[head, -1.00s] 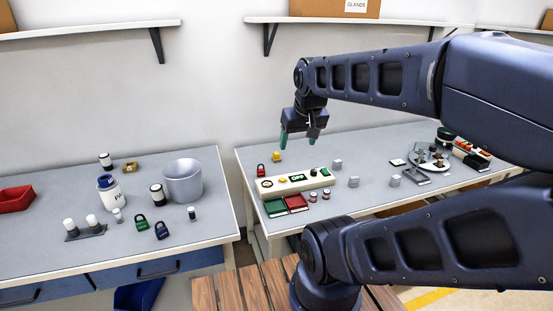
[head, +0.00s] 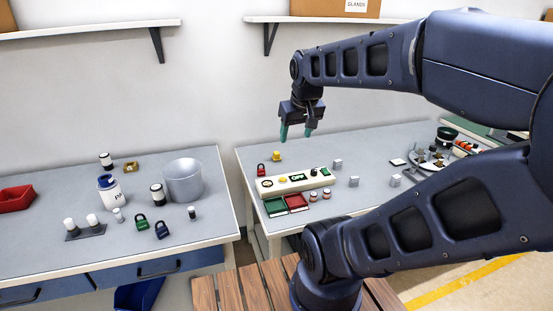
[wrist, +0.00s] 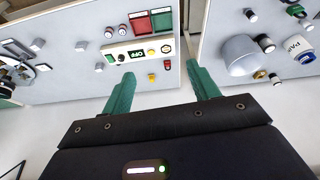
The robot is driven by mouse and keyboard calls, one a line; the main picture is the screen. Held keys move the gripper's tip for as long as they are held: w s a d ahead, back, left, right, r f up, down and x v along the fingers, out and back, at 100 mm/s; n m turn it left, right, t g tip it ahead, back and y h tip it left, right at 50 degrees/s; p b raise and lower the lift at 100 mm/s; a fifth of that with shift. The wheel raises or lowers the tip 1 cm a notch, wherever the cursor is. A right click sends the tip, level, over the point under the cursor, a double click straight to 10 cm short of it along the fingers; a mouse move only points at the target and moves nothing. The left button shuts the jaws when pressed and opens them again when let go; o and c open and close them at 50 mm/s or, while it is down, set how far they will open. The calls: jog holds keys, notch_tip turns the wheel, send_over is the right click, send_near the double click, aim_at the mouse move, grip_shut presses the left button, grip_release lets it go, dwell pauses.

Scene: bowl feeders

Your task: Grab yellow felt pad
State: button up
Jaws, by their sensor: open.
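A small yellow object (head: 276,156) stands near the back left of the right-hand table; it is too small to tell whether it is a felt pad. It also shows in the wrist view (wrist: 152,79), between my fingers in the picture. My gripper (head: 296,134) is open and empty, with green fingers apart and pointing down, above the back of the right-hand table. In the wrist view my gripper (wrist: 160,72) has nothing between its fingertips at their own height. No flat yellow pad can be made out clearly elsewhere.
A red padlock (head: 261,169) stands left of the yellow object. A cream control panel (head: 266,188) with buttons lies in front, with red and green squares (head: 297,202) before it. Small grey blocks (head: 354,181) lie to the right. A gap separates the tables.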

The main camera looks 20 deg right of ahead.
jog(key=w+d+r+n+g, duration=0.15)
jog(key=w+n, duration=0.35)
jog(key=w, duration=1.1)
jog(key=n+g, duration=0.3)
jog(key=n, duration=1)
send_over(277, 152)
jog(key=f, duration=3)
jog(key=shift+s+a, duration=0.25)
jog(key=shift+a, duration=0.1)
notch_tip(277, 152, down, 5)
jog(key=shift+f, duration=0.1)
jog(key=shift+d+f, duration=0.15)
jog(key=shift+f, duration=2.45)
jog(key=c, duration=0.9)
